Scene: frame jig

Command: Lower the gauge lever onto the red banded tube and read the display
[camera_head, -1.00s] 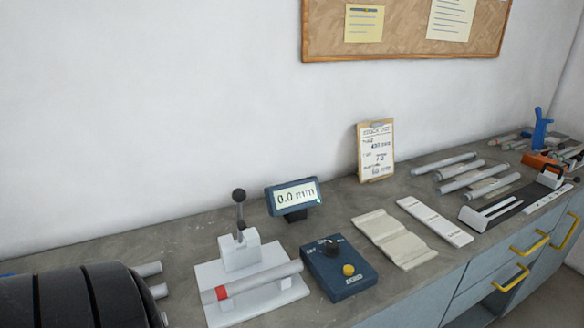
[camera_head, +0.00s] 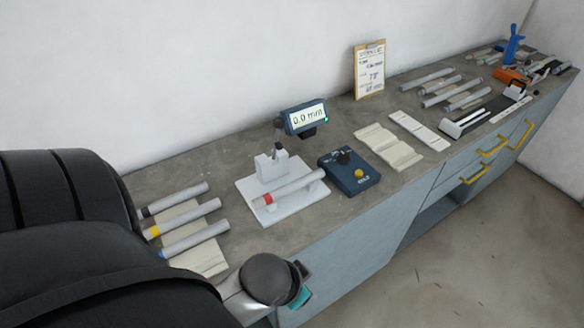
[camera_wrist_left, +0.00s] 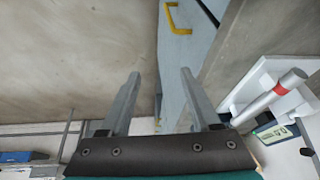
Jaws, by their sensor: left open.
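The white gauge stand (camera_head: 246,190) is on the grey bench. The red banded tube (camera_head: 294,187) lies across its front, red band at the left end. The gauge lever (camera_head: 278,132), with a dark knob, stands raised behind the tube. The display (camera_head: 306,118) reads 0.0 mm. My left gripper (camera_wrist_left: 159,85) is open and empty in the left wrist view, apart from the gauge. The tube (camera_wrist_left: 273,97) and the display (camera_wrist_left: 277,134) show to its right there. In the head view my left wrist is near the bench's front edge, its fingers not clearly visible. My right gripper is not in view.
A blue box with a knob and yellow button (camera_head: 351,173) stands right of the gauge. Several tubes (camera_head: 183,218) lie on a pale rack at left. Pale strips (camera_head: 388,147) and a clipboard (camera_head: 369,70) are farther right. Open floor lies before the bench.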

